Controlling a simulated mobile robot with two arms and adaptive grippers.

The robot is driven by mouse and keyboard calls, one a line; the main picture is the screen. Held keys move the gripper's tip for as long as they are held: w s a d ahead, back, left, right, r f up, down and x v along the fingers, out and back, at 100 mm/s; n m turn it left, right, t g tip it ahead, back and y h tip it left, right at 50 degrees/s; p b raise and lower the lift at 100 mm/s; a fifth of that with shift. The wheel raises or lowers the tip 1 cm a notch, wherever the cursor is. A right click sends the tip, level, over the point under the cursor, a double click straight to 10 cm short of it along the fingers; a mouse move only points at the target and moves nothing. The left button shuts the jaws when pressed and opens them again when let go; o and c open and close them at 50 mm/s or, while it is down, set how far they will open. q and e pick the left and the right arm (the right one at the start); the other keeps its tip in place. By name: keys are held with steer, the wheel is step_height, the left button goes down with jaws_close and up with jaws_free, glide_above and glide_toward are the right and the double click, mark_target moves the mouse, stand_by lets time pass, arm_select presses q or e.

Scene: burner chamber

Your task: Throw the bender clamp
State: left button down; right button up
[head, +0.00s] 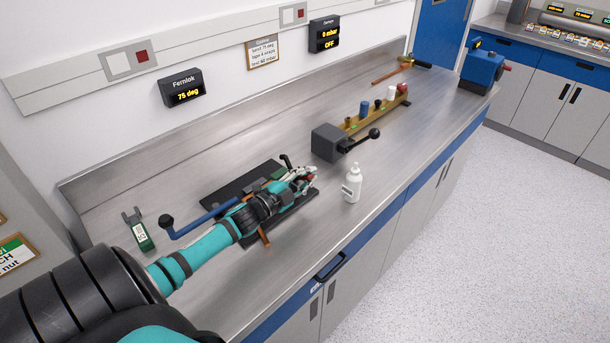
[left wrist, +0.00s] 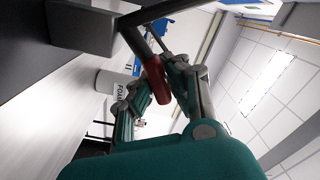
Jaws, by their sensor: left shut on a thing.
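The tube bender has a dark base (head: 228,188) on the steel bench, with a blue lever (head: 200,219) ending in a black knob at its left. My left gripper (head: 305,178) is over the right end of the bender. In the left wrist view my left gripper (left wrist: 160,88) has its two fingers on either side of a red grip (left wrist: 154,70) on a dark bar, and is shut on it. I take this for the clamp handle. My arm and fingers hide much of the bender in the head view. My right gripper is not in view.
A white bottle (head: 352,186) stands close right of the gripper. A green gauge (head: 138,231) lies at the left. A grey block (head: 327,142) with a black lever and a brass manifold (head: 372,117) stand behind. A blue device (head: 482,68) is at the far end.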

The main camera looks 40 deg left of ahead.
arm_select(q)
steer(key=shift+f, duration=0.2)
stand_by(0.4)
steer(key=c, duration=1.4)
jaws_free()
steer(key=shift+d, duration=0.1)
steer(key=shift+c, duration=0.2)
steer(key=shift+o, duration=0.8)
steer(key=shift+r, duration=0.1)
steer(key=shift+s, duration=0.1)
steer(key=s, duration=0.8)
steer(key=s+a, duration=0.1)
steer(key=s, duration=0.3)
steer(key=shift+w, duration=0.1)
